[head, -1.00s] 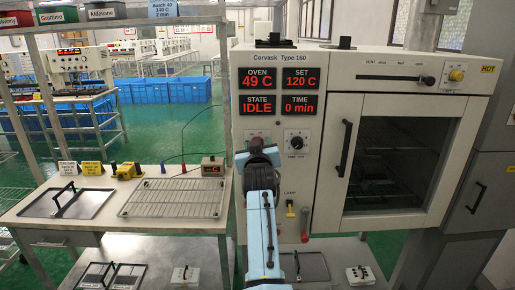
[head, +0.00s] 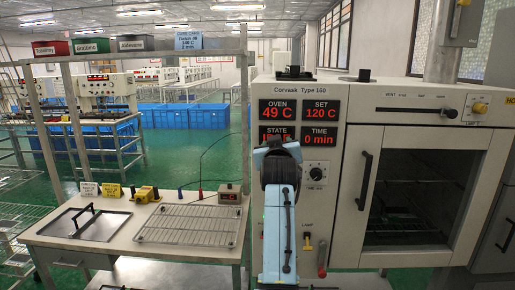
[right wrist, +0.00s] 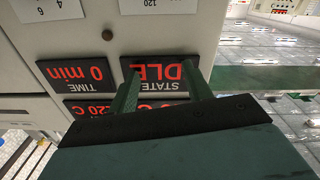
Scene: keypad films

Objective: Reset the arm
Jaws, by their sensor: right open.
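My right gripper (head: 277,143) is raised in front of the oven's control panel in the head view, its arm coming up from the bottom edge. In the right wrist view its two fingers (right wrist: 162,82) are apart with nothing between them, over the STATE display (right wrist: 160,72). The gripper partly hides that display in the head view. The oven (head: 330,88) shows 49 C, set 120 C and time 0 min. Its door (head: 364,168) is shut, with a dark window. My left gripper is not in view.
A bench (head: 75,243) at left holds a framed tray with a handle (head: 84,222), a wire rack (head: 190,225), a yellow device (head: 145,194) and a small meter (head: 230,194). A shelf above carries labelled bins (head: 91,46).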

